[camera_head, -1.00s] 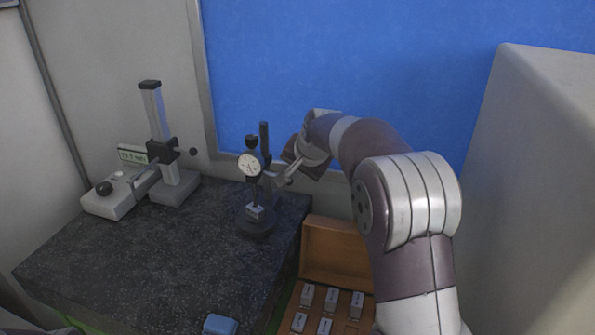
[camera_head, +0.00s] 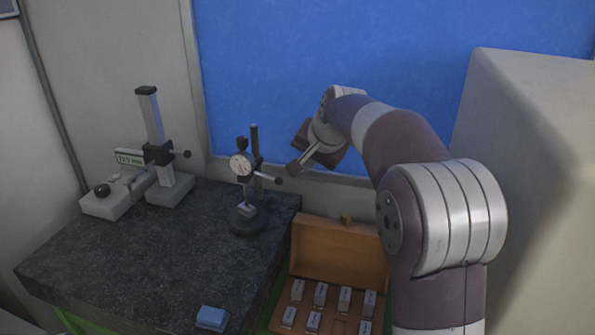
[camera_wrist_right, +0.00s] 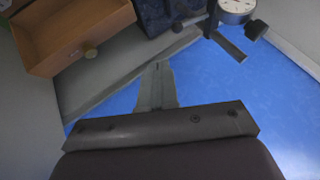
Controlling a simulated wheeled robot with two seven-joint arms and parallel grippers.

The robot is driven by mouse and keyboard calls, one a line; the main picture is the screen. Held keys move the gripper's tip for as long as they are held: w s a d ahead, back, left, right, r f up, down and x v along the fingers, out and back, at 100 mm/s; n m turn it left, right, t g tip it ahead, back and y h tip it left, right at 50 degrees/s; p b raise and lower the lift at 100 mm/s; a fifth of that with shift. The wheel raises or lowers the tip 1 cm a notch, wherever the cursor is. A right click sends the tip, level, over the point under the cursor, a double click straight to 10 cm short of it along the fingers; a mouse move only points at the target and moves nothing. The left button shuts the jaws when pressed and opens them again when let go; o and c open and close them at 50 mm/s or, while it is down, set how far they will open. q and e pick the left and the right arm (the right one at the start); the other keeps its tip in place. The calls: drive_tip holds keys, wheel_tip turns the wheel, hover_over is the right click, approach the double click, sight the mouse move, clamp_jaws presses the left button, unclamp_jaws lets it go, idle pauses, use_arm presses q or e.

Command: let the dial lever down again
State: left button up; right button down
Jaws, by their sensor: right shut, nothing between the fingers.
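The dial gauge stand (camera_head: 247,222) stands on the dark granite plate. Its round white dial (camera_head: 240,165) faces me, and a small grey block (camera_head: 247,211) is on its base below the dial. My left gripper is out of view.
An open wooden box (camera_head: 340,250) with several small blocks is right of the granite plate (camera_head: 130,260). A blue item (camera_head: 212,318) lies at the front. A grey cabinet (camera_head: 530,180) is at right.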

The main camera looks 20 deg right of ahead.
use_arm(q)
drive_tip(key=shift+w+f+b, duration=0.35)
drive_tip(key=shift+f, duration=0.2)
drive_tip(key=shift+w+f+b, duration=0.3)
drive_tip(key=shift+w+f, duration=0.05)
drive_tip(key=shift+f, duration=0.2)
use_arm(e)
drive_tip(key=s+a+f+n+g, duration=0.3)
drive_tip(key=s+a+f+n, duration=0.1)
drive_tip(key=s+f, duration=0.8)
drive_tip(key=s+a+f+n+g, duration=0.3)
drive_tip(key=s+f+n, duration=0.2)
drive_tip(key=s+f, duration=0.7)
drive_tip(key=shift+s+a+f, duration=0.2)
drive_tip(key=shift+s+a, duration=0.2)
drive_tip(key=shift+s, duration=0.25)
